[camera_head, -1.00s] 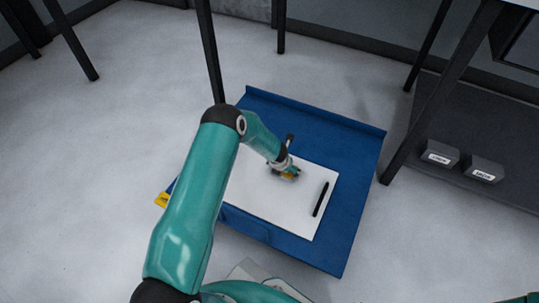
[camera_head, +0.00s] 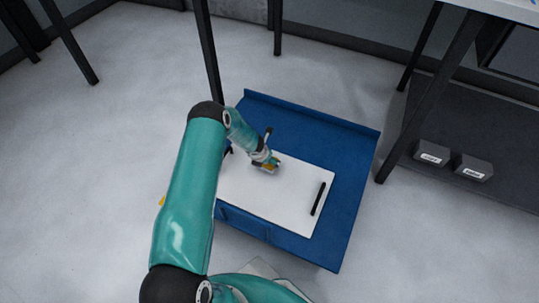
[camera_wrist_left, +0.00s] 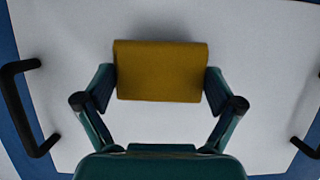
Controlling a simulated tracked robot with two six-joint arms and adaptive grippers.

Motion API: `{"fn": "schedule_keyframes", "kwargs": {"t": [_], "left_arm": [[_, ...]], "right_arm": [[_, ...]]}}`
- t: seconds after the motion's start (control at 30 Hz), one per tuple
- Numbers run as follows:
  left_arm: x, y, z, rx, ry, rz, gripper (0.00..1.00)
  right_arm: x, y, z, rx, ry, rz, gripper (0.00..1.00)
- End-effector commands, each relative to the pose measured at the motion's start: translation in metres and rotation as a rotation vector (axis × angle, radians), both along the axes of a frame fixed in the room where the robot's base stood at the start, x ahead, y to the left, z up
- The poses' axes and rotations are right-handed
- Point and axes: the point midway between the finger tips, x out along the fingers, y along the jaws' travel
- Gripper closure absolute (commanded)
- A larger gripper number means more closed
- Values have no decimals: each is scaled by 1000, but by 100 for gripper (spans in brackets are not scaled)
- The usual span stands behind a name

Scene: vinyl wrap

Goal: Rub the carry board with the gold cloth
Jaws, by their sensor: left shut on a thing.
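The carry board (camera_head: 290,198) is a white flat panel with black handles near its ends, lying on a blue surface. Its white face also fills most of the left wrist view (camera_wrist_left: 250,50). The gold cloth (camera_wrist_left: 160,70) is a folded block between the fingers of my left gripper (camera_wrist_left: 160,92), which is shut on it. In the head view my left gripper (camera_head: 266,165) is over the upper left part of the board, with the cloth at or very near the board's face. Exact contact cannot be told. My right gripper is not in view.
The blue surface (camera_head: 345,200) has a raised back edge (camera_head: 310,114). Two grey labelled boxes (camera_head: 433,152) sit on a dark low shelf (camera_head: 490,140) at the right. Dark table legs stand behind and to the right. The grey floor (camera_head: 90,180) at the left is clear.

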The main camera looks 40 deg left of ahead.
Motion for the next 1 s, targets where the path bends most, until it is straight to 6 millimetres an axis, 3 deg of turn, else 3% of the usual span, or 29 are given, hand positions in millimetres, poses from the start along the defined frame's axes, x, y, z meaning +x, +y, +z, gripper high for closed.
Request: {"fn": "schedule_keyframes", "kwargs": {"t": [0.6, 1.0], "left_arm": [[-4, 3, 57, -1, 1, 9, 35], [-6, 5, 59, 0, 1, 13, 35]], "right_arm": [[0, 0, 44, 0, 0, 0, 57], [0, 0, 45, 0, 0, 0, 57]]}}
